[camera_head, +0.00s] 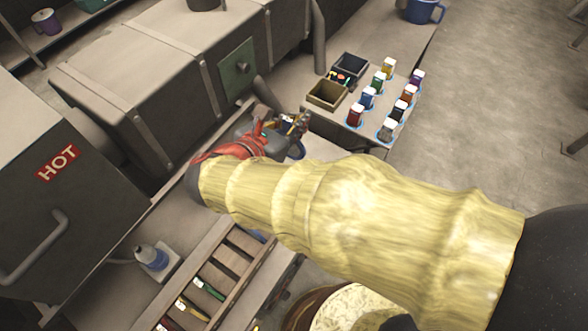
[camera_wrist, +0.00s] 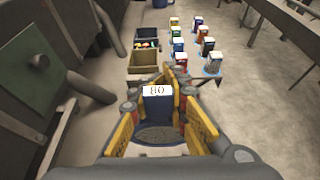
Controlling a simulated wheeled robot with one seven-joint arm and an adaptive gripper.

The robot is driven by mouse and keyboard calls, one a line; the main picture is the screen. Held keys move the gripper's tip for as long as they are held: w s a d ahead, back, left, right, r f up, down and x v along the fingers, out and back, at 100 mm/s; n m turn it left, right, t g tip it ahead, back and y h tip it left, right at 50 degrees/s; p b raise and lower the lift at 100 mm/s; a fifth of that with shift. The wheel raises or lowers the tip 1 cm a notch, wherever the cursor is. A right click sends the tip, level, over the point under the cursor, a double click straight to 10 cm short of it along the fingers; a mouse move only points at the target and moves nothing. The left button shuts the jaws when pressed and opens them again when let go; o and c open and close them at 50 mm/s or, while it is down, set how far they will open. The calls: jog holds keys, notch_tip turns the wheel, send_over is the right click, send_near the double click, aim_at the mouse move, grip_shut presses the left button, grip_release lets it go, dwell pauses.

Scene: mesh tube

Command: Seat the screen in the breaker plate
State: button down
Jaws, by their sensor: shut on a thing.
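My gripper (camera_wrist: 158,108) has yellow finger pads and is shut on the screen (camera_wrist: 158,134), a dark round mesh disc with a blue holder and a white tag. The tag reads "80", upside down or nearly so. In the head view my gripper (camera_head: 296,124) is small and partly hidden by my red and grey wrist. It is held out over the near side of the bench, short of the boxes. I cannot pick out the breaker plate in either view; my arm and gripper hide part of the bench.
Several tagged coloured holders (camera_head: 367,98) stand on the bench at right, beside a tan open box (camera_head: 327,94) and a dark box (camera_head: 351,65). A large grey machine with a green plate (camera_head: 238,69) and a "HOT" cabinet (camera_head: 58,163) fills the left. A slotted rack (camera_head: 232,257) lies below.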

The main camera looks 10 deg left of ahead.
notch_tip(320, 180, down, 17)
jog(key=b, duration=0.6)
jog(key=shift+f+b, duration=0.2)
jog(key=shift+b, duration=0.2)
jog(key=shift+s, duration=0.1)
jog(key=shift+f, duration=0.2)
jog(key=c, duration=1.7)
grip_release()
jog(key=shift+r, duration=0.1)
jog(key=p+v, duration=0.4)
jog(key=v, duration=0.8)
